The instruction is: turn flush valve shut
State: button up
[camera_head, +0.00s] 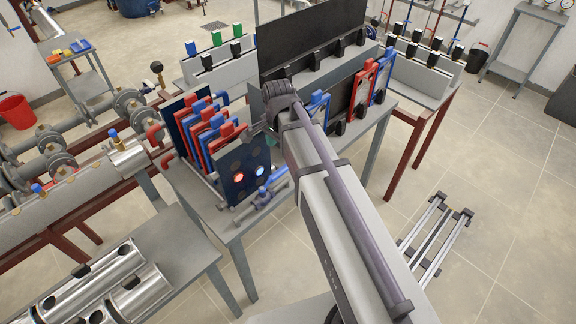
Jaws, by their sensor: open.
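The plate exchanger stands on a grey table left of my arm, with red and blue framed plates (208,125) in a row. Its dark front plate (240,180) has a red glowing port and a pale blue glowing port. A small blue-grey valve with a handle (263,196) sits low in front of this plate, near the table edge. I cannot tell for certain whether it is the flush valve, nor how far it is turned. Blue-handled fittings (114,137) also sit on the pipework at the left.
Racks with green, blue and black clips (218,62) stand behind. A dark panel (312,42) and a rack of framed plates (362,88) stand close beyond my arm. Steel cylinders (105,280) lie on a front-left bench. A rail frame (436,236) lies on the floor at right.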

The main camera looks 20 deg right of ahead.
aim_at(281, 170)
notch_tip(281, 170, down, 11)
jog(key=b, duration=1.1)
jog(key=shift+r, duration=0.1)
grip_shut()
